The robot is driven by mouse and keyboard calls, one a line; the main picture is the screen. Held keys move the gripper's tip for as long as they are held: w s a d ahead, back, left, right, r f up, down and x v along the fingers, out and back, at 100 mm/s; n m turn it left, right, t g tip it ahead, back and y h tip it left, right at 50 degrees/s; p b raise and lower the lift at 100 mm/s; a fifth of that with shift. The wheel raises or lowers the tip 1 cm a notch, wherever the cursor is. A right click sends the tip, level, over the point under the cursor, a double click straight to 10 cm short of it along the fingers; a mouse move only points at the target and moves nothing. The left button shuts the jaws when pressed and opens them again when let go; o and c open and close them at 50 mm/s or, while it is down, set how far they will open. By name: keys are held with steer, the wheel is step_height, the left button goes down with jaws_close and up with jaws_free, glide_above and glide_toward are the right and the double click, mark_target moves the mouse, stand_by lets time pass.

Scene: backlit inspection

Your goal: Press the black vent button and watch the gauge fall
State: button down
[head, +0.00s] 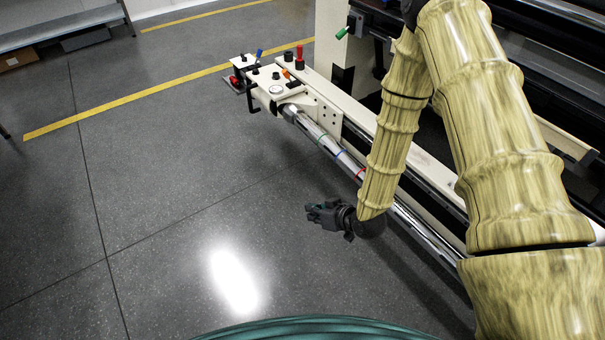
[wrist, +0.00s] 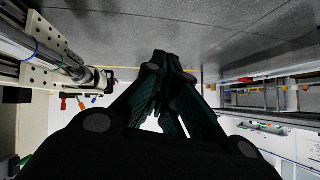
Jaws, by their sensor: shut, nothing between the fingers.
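A cream control panel (head: 268,82) sits at the far end of the long machine in the head view. It carries several black knobs or buttons, including one squat black one (head: 288,56); I cannot tell which is the vent button. A small round white-faced dial (head: 276,90), likely the gauge, lies near the panel's front edge; its reading is too small to see. My gripper (head: 316,214) is shut and empty over open floor, below and apart from the panel. In the wrist view my gripper (wrist: 168,70) points away from the panel's colored handles (wrist: 83,100), which appear upside down at left.
A red knob (head: 299,52), a blue lever (head: 259,54) and an orange lever (head: 286,74) crowd the panel. A shiny rail (head: 325,143) runs along the machine beside my arm. The grey floor (head: 170,190) at left is clear, with yellow lines.

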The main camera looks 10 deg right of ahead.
steer(key=s+d+r+m+g+h+p, duration=0.1)
steer(key=s+p, duration=0.4)
steer(key=s, duration=0.5)
steer(key=s+d+r+m+g+h+p, duration=0.1)
steer(key=s+d+r+g+h+p, duration=0.2)
steer(key=s+p, duration=0.3)
steer(key=s+d+r+m+g+h+p, duration=0.2)
steer(key=s+d+r+g+p, duration=0.1)
steer(key=s, duration=1.2)
steer(key=shift+s+d+r+g+p, duration=0.35)
steer(key=shift+d+g+p, duration=0.45)
steer(key=shift+p, duration=0.4)
